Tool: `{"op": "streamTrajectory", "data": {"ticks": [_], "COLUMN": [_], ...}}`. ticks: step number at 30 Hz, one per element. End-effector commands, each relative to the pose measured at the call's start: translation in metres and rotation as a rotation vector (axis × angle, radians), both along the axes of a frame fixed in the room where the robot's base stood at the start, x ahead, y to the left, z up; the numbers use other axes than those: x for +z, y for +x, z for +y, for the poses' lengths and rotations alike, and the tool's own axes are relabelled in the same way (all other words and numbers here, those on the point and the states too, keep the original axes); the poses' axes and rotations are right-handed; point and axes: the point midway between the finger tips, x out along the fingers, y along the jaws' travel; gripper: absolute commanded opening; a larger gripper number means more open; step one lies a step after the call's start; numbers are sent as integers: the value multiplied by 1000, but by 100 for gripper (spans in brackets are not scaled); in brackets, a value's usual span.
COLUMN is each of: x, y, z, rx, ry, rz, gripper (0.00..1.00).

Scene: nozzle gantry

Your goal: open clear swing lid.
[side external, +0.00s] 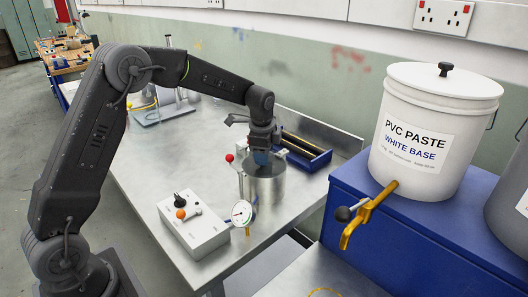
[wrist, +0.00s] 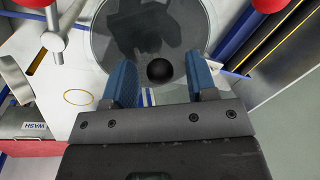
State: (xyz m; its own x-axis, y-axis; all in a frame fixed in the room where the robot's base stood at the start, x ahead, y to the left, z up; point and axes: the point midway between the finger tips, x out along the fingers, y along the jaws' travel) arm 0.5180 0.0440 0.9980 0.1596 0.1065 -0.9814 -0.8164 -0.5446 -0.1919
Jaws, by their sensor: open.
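The clear swing lid (wrist: 112,32) shows in the wrist view as a round, see-through grey disc. A dark shape like a shadow lies across it. A black ball knob (wrist: 160,70) sits near the disc's lower edge. My gripper (wrist: 161,82) is open, with one blue finger on each side of the knob and visible gaps between; nothing is held. In the side view my gripper (side external: 262,158) points down at the top of a metal pot (side external: 266,188). The lid cannot be made out clearly in that view, and my fingers partly hide the pot's rim.
A red-knobbed lever (side external: 230,158) and a dial gauge (side external: 241,213) stand beside the pot. A control box (side external: 193,227) is at the front left. A blue rack (side external: 304,152) lies behind the pot. The PVC paste bucket (side external: 432,130) stands on a blue cabinet at right.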

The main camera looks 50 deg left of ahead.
Motion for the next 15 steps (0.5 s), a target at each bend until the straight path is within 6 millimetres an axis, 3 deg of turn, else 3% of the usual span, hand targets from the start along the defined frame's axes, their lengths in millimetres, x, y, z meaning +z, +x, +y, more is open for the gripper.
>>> {"op": "streamTrajectory", "data": {"ticks": [5, 15], "x": [0, 0], "y": [0, 0], "z": [0, 0], "rx": [0, 0], "ry": [0, 0], "rz": [0, 0], "gripper": [52, 20]}}
